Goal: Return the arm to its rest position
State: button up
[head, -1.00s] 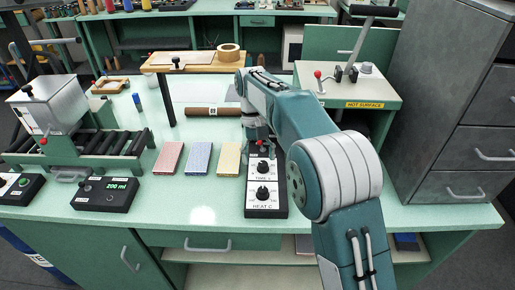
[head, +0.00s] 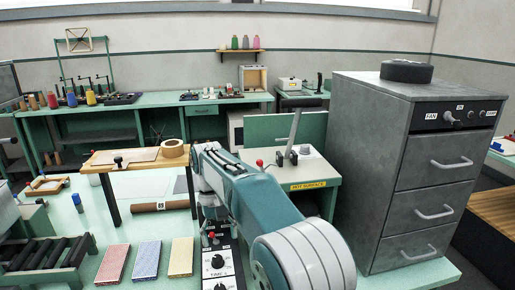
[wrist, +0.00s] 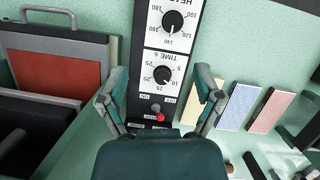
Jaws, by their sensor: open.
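My arm reaches forward over the bench, folded at the elbow, in the head view. My gripper (wrist: 160,88) is open and empty in the wrist view, its two fingers spread on either side of the control box (wrist: 188,42). The box has a heat dial (wrist: 172,22), a time dial (wrist: 162,75) and a small red-tipped switch (wrist: 160,117) between the fingers. Whether a finger touches the box, I cannot tell. In the head view the control box (head: 221,265) shows below my gripper, partly hidden by my arm.
Red (head: 113,264), blue (head: 146,261) and yellow (head: 181,257) blocks lie left of the box. A hot-surface press (head: 315,172) stands behind my arm. A tall grey cabinet (head: 365,150) blocks the right. A wooden stand (head: 130,160) stands behind the blocks.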

jog(key=s+d+r+m+t+y, duration=0.15)
jog(key=s+d+r, duration=0.3)
jog(key=d, duration=0.45)
jog(key=s+d+r+m+t+y, duration=0.1)
jog(key=s+d+r+t, duration=0.3)
jog(key=d, duration=0.4)
jog(key=s+d+f+m+t, duration=0.1)
jog(key=s+d+f, duration=0.1)
jog(key=s+d, duration=0.3)
jog(key=s+d+f+m+t, duration=0.1)
jog(key=s+d, duration=0.4)
jog(key=s, duration=0.5)
notch_tip(320, 180, down, 3)
jog(key=shift+s+r+m+t+h, duration=0.15)
jog(key=shift+s+m+t+h, duration=0.25)
jog(key=shift+t, duration=0.35)
jog(key=shift+w, duration=0.1)
